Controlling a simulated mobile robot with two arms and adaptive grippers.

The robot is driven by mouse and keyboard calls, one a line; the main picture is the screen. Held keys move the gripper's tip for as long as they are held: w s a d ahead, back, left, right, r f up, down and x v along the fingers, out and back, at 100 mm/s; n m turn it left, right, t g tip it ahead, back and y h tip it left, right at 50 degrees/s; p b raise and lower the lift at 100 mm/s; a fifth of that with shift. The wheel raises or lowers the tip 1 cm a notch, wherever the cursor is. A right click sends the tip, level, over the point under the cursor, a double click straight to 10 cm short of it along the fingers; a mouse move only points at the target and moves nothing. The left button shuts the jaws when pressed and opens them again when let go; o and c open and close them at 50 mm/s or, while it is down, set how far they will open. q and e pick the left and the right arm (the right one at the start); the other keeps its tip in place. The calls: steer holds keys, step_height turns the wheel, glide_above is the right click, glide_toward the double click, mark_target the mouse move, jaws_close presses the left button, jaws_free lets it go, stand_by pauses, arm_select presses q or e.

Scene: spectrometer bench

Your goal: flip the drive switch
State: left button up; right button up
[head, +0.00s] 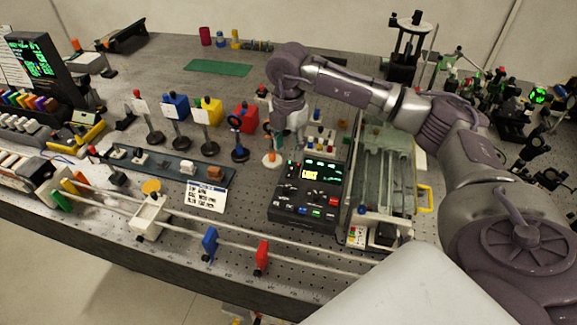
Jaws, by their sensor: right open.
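A dark control box (306,213) with a lit screen, small knobs and coloured buttons stands on the perforated bench right of the middle. Several small controls show on its sloped face, but they are too small to tell which one is the drive switch. My right arm reaches in from the right over the bench. Its gripper (288,122) points down behind the box's far left corner, apart from the box. Its jaws are open and nothing shows between them; the fingertips are small and partly lost against the things behind. My left gripper is not in view.
A clear-covered long apparatus (385,180) stands right of the box, under my forearm. Optics on posts, including a red block (246,118), stand to the left. A rail (300,258) with blue and red holders runs along the front. A green mat (218,68) lies at the back.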

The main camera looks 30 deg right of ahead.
mark_target(288, 174)
step_height(288, 174, down, 7)
steer(key=shift+f+p, duration=0.15)
steer(key=shift+p, duration=0.7)
steer(key=shift+f, duration=0.55)
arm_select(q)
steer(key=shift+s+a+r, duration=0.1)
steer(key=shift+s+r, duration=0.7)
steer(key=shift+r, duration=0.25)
